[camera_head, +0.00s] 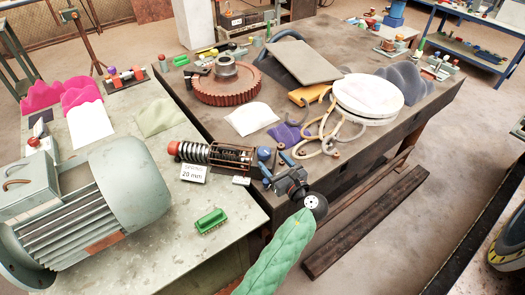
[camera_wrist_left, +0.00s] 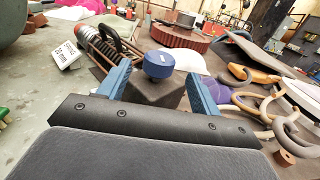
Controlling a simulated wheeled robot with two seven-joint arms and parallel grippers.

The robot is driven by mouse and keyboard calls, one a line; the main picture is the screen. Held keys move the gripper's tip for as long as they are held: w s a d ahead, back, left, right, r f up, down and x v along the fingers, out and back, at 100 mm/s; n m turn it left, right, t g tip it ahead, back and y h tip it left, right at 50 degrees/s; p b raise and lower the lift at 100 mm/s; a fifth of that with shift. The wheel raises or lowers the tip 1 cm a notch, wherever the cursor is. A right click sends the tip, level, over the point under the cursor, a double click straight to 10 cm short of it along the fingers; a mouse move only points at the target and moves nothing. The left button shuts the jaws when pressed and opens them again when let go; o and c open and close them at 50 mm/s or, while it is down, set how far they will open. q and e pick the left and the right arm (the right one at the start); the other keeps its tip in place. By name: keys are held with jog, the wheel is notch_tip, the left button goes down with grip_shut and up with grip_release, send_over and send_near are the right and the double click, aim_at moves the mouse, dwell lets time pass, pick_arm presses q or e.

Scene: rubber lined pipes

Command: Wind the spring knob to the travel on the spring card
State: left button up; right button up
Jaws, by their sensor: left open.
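The spring unit (camera_head: 215,154) lies near the edge of the pale table, with a coil spring, a red end and a dark cage. A blue round knob (camera_head: 264,153) sits at its right end. In the left wrist view the knob (camera_wrist_left: 158,64) stands on a dark block (camera_wrist_left: 152,91). The white spring card (camera_head: 193,174) reads 20 mm and leans in front of the unit; it also shows in the wrist view (camera_wrist_left: 66,54). My left gripper (camera_head: 274,170) is open. Its blue fingers flank the knob with visible gaps on both sides. My right gripper is not in view.
A big grey-green motor (camera_head: 120,195) and a green block (camera_head: 211,221) are on the pale table. On the dark table are a red gear (camera_head: 227,88), tan rubber rings (camera_head: 325,135), a purple cloth (camera_head: 290,135) and a white round container (camera_head: 368,97).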

aim_at(268, 158)
pick_arm(q)
jog(key=x, duration=0.1)
jog(key=b+x, duration=0.1)
jog(key=x, duration=0.2)
jog(key=shift+w+a+f, duration=0.2)
jog(key=shift+w+f, duration=0.1)
jog(key=shift+w+a, duration=0.2)
jog(key=shift+w, duration=0.1)
jog(key=shift+w+a+r+b, duration=0.15)
jog(key=shift+w+r+b, duration=0.05)
jog(key=shift+b, duration=0.15)
jog(key=shift+w, duration=0.15)
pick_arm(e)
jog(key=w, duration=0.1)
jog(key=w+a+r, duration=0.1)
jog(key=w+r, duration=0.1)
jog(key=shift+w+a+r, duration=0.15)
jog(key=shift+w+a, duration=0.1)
pick_arm(q)
jog(key=shift+a, duration=0.1)
jog(key=c, duration=0.8)
jog(key=shift+c, duration=0.8)
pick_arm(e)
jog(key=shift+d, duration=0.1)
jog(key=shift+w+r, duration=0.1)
